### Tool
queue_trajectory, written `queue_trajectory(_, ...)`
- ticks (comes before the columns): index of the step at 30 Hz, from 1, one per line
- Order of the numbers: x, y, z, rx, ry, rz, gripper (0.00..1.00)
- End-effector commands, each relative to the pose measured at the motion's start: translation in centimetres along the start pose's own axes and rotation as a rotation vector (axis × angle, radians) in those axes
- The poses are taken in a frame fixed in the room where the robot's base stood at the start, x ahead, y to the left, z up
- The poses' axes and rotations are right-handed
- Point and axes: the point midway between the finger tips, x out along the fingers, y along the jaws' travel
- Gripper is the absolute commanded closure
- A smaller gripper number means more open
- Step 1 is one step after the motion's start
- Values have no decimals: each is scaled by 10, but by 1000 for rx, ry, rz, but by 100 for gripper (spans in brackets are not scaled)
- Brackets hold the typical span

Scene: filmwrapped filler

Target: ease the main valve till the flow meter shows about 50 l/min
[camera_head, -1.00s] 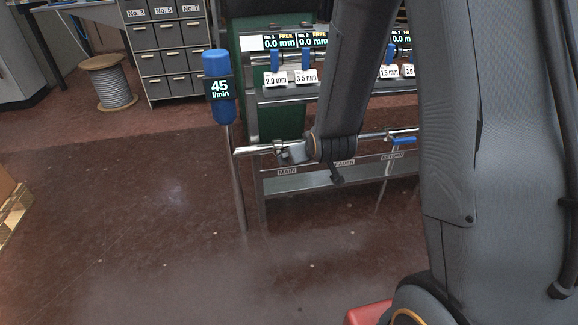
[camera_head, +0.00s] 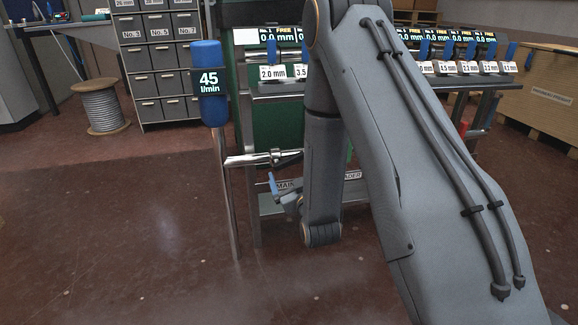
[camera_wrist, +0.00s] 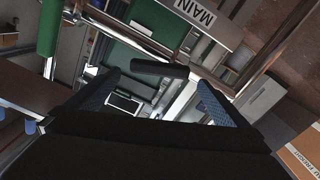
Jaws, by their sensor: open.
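The flow meter (camera_head: 208,85) is a blue cylinder on a metal post at the left of the head view. Its display reads 45 l/min. My gripper (camera_head: 279,190) is low beside the label and partly hidden. In the wrist view my gripper (camera_wrist: 158,97) is open, with blue pads apart. A black bar (camera_wrist: 160,69), seemingly the main valve's handle, lies ahead of the fingertips. Contact cannot be told.
A row of small gauges (camera_head: 455,48) with blue handles and millimetre tags tops the rack, partly behind my arm. Grey drawers (camera_head: 160,75) and a cable spool (camera_head: 100,108) stand at the back left. The floor (camera_head: 110,240) at the front left is clear.

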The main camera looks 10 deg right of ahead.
Motion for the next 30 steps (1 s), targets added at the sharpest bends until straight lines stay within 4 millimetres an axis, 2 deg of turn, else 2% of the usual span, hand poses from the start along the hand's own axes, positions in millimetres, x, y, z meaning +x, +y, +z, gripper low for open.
queue_trajectory(3, 21, 0, 1, 0, 1, 1, 0)
queue_trajectory(9, 47, 0, 1, 1, 0, 0, 0)
queue_trajectory(15, 56, 0, 0, 1, -2, -1, 0)
queue_trajectory(22, 57, 0, 0, 1, -2, -1, 0)
queue_trajectory(30, 56, 0, 0, 1, -2, -1, 46)
